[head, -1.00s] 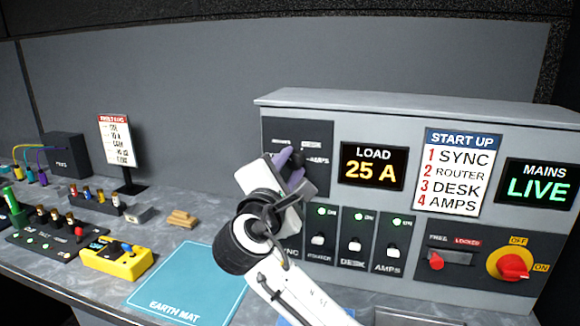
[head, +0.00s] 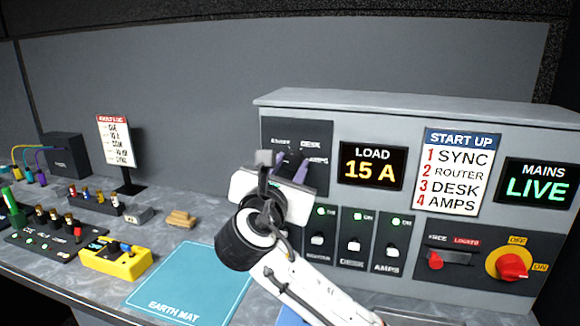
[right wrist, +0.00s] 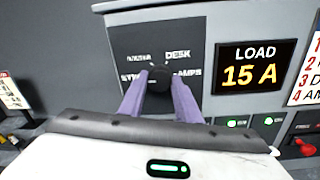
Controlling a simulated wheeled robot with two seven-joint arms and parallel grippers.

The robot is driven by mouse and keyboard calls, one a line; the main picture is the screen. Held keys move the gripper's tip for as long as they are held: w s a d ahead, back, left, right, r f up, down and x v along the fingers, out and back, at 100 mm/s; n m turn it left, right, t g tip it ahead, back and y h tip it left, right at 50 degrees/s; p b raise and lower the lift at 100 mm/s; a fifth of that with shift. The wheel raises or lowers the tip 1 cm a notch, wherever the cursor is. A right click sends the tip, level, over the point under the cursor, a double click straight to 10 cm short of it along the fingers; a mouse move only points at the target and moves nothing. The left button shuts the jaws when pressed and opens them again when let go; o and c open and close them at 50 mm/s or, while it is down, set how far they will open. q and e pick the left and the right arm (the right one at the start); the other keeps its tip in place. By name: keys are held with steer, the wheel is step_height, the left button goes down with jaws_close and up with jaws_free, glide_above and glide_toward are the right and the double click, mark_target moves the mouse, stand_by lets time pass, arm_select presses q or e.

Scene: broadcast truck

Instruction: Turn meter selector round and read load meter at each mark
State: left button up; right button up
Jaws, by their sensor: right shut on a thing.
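The meter selector (right wrist: 159,71) is a dark round knob on a black plate (right wrist: 192,88) at the left of the grey panel. Marks around it include SYNC, DESK and AMPS; the upper-left one is too blurred to read surely. My right gripper (head: 292,168) has its purple fingers on either side of the knob, shut on it. Where the knob points is unclear. The load meter (head: 372,167) is lit and reads 15 A; it also shows 15 A in the right wrist view (right wrist: 254,66). My left gripper is not in view.
Right of the meter are a START UP card (head: 461,172), a MAINS LIVE display (head: 541,184) and a red switch on yellow (head: 511,265). Breaker switches with green lights (head: 355,238) sit below. A blue earth mat (head: 185,285) and yellow box (head: 115,260) lie left.

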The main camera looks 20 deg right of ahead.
steer(key=shift+f+n, duration=0.15)
steer(key=shift+n, duration=0.25)
steer(key=o, duration=1.1)
steer(key=shift+c, duration=0.2)
steer(key=b+v, duration=0.1)
steer(key=v, duration=0.9)
steer(key=shift+s, duration=0.15)
steer(key=shift+a, duration=0.15)
